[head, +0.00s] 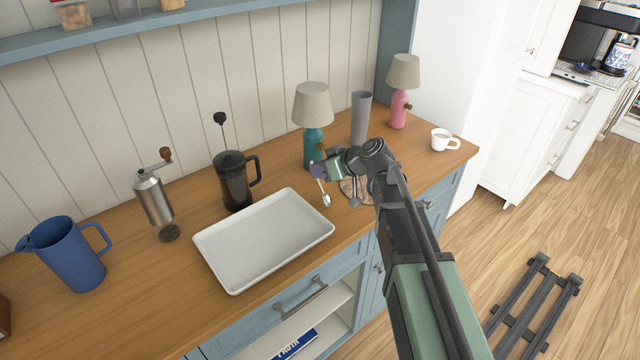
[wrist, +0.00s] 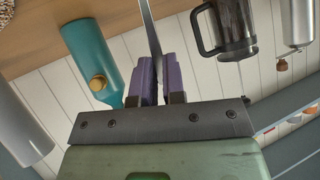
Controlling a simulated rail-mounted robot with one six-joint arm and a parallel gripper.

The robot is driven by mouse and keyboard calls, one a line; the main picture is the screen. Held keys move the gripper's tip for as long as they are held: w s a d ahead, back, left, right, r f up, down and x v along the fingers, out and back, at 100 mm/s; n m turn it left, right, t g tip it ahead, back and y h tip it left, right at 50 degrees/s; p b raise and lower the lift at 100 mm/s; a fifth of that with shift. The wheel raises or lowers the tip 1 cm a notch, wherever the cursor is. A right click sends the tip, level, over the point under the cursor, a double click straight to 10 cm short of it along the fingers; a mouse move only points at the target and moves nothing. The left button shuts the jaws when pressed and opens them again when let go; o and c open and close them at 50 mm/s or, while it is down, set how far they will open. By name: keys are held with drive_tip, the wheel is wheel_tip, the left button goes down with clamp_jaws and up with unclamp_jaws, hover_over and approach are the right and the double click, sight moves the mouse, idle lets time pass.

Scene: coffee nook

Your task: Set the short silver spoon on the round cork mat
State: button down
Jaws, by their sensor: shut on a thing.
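The short silver spoon (head: 325,198) hangs bowl-down from my gripper (head: 319,172) in the head view, above the counter just right of the white tray. In the wrist view its handle (wrist: 150,28) runs up from between the purple fingers of my gripper (wrist: 158,75), which are shut on it. The round cork mat (head: 346,188) lies on the counter under and beside my wrist in the head view. My arm hides part of it. The spoon is to the left of the mat and looks clear of it.
The white tray (head: 205,243) lies left of the spoon. A teal lamp (head: 312,145) and a grey cylinder (head: 360,118) stand close behind my gripper. A black French press (head: 234,182) is farther left. A white mug (head: 441,139) and a pink lamp (head: 399,108) stand right.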

drive_tip(key=shift+f, duration=0.55)
drive_tip(key=c, duration=1.2)
unclamp_jaws()
drive_tip(key=shift+r, duration=0.1)
drive_tip(key=p+v, duration=0.7)
drive_tip(key=v, duration=0.5)
drive_tip(key=s+d+f+m+g+h, duration=0.2)
drive_tip(key=s+f+m+g+h, duration=0.1)
drive_tip(key=s, duration=0.6)
drive_tip(key=s+d+f+m+g+h, duration=0.2)
drive_tip(key=s+f+m+h, duration=0.2)
drive_tip(key=s, duration=0.5)
drive_tip(key=m+h, duration=0.2)
drive_tip(key=h, duration=0.1)
drive_tip(key=shift+s+f+g, duration=0.35)
drive_tip(key=shift+f+g, duration=0.05)
drive_tip(key=shift+w, duration=0.1)
drive_tip(key=c, duration=0.3)
